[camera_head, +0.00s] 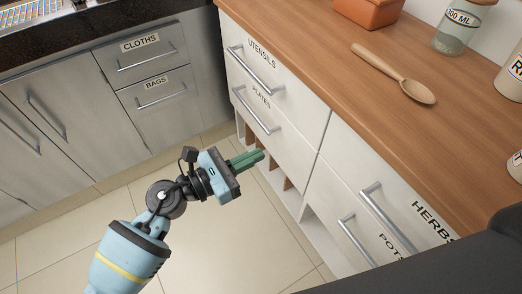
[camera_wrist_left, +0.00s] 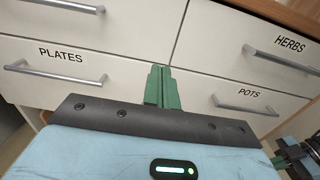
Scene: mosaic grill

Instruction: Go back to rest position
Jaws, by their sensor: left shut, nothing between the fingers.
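My left gripper (camera_head: 247,160) is shut and empty, its green fingers together. It hangs over the tiled floor in front of the white drawer cabinet, with the fingers pointing toward the PLATES drawer side. In the left wrist view the green fingertips (camera_wrist_left: 161,86) are together in front of the gap between the PLATES and POTS drawers. My right gripper does not show clearly in the head view. At the right edge of the left wrist view there is a dark and light blue arm part that seems to be mine.
The UTENSILS drawer (camera_head: 275,80), PLATES drawer (camera_head: 285,125) and HERBS drawer (camera_head: 405,200) look closed. Grey cabinets line the left. The floor (camera_head: 225,230) is clear.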

